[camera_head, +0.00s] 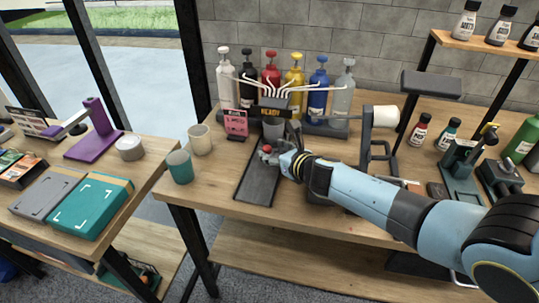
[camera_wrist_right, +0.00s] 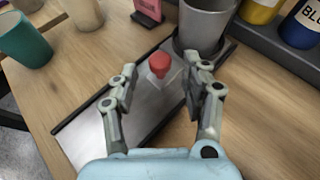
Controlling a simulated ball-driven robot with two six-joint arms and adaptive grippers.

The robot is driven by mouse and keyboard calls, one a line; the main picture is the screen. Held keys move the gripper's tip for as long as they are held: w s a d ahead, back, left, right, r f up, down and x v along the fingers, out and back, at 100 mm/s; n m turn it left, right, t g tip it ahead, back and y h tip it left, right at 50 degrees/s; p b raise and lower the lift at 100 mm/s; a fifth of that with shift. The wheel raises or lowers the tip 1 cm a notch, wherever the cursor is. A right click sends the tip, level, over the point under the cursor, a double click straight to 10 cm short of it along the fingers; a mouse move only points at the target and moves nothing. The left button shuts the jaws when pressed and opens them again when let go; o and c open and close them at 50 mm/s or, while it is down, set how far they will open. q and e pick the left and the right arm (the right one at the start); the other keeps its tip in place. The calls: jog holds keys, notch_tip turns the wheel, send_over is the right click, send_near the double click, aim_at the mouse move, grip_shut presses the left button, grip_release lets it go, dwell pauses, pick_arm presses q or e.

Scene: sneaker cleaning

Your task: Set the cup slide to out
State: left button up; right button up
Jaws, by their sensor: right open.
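The cup slide is a dark flat track (camera_head: 257,186) running from the table's front edge back to the dispenser. A grey cup (camera_head: 273,130) stands at its back end, under the nozzles. A red knob (camera_head: 267,148) on a pale base sits just in front of the cup. My right gripper (camera_head: 283,160) is at the slide, close to the knob. In the right wrist view the gripper (camera_wrist_right: 160,88) is open, with the red knob (camera_wrist_right: 159,64) showing between and slightly beyond its fingertips. I cannot tell whether a finger touches it. My left gripper is out of view.
Several coloured pump bottles stand behind a display (camera_head: 272,111). A pink card (camera_head: 236,122), a cream cup (camera_head: 200,139) and a teal cup (camera_head: 180,166) stand left of the slide. A white roll on a stand (camera_head: 384,116) is to the right. The slide's front part is clear.

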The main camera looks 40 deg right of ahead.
jog(key=shift+b+x, duration=0.5)
jog(key=shift+x, duration=0.85)
grip_shut()
